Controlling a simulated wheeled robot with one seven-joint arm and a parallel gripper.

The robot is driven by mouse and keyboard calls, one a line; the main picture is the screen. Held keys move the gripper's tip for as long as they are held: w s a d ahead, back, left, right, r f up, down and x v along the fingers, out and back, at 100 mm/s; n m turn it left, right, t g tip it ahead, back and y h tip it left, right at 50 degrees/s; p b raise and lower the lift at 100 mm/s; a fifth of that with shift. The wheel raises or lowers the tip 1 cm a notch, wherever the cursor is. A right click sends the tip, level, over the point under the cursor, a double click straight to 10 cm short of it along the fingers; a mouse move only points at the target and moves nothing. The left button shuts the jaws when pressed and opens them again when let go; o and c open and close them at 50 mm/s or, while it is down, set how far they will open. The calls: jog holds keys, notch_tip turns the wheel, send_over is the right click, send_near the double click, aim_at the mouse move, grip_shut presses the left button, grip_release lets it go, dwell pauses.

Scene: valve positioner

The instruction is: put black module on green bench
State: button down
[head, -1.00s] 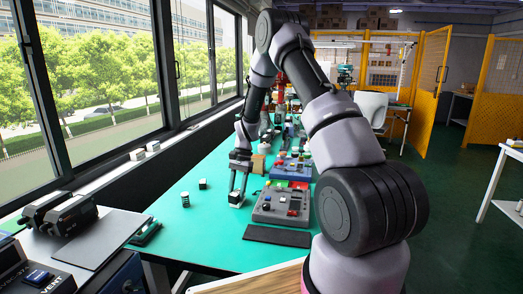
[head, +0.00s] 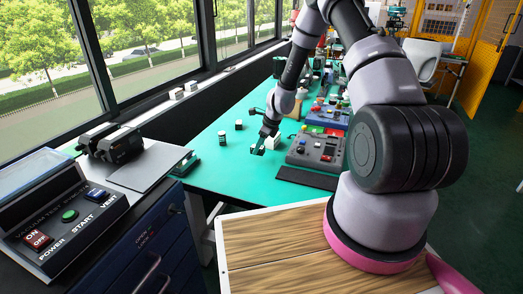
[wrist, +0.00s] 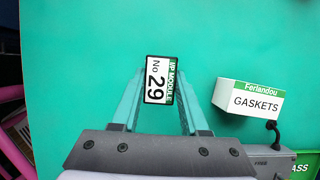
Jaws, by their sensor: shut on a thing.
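My gripper (head: 264,140) is shut on the black module (wrist: 158,80), over the green bench (head: 216,172). In the wrist view the module has a black rim and a white and green top label reading "VP MODULE No 29". It sits between the teal fingers near their tips. In the head view it is small and partly hidden by the fingers. I cannot tell whether its underside touches the bench. The wrist view shows bare green bench (wrist: 80,60) around and ahead of it.
A white gaskets box (wrist: 248,98) stands right of my gripper. A grey control panel (head: 316,150) and a dark mat (head: 307,178) lie to the right. A dark can (head: 222,138) and small black cube (head: 239,125) stand to the left.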

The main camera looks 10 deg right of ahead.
jog(key=shift+f, duration=1.65)
jog(key=shift+f, duration=0.15)
jog(key=shift+c, duration=2.1)
grip_release()
jog(key=v, duration=1.2)
notch_tip(320, 180, up, 17)
jog(key=n+t, duration=0.1)
jog(key=n, duration=0.5)
send_over(259, 153)
jog(key=s+d, duration=0.3)
jog(key=d, duration=0.1)
jog(key=s+r+n+t, duration=0.1)
jog(key=s+r+n, duration=0.5)
jog(key=r, duration=0.5)
jog(key=s+r+n+t+h, duration=0.1)
jog(key=s+r+n, duration=0.3)
jog(key=s, duration=0.7)
jog(key=s+d+r+n+t, duration=0.1)
jog(key=s+r+n, duration=0.3)
jog(key=s+r, duration=0.4)
jog(key=s, duration=0.3)
jog(key=shift+s+d+n+t+h, duration=0.2)
jog(key=shift+d+n+t+h, duration=0.1)
jog(key=shift+n+h, duration=0.1)
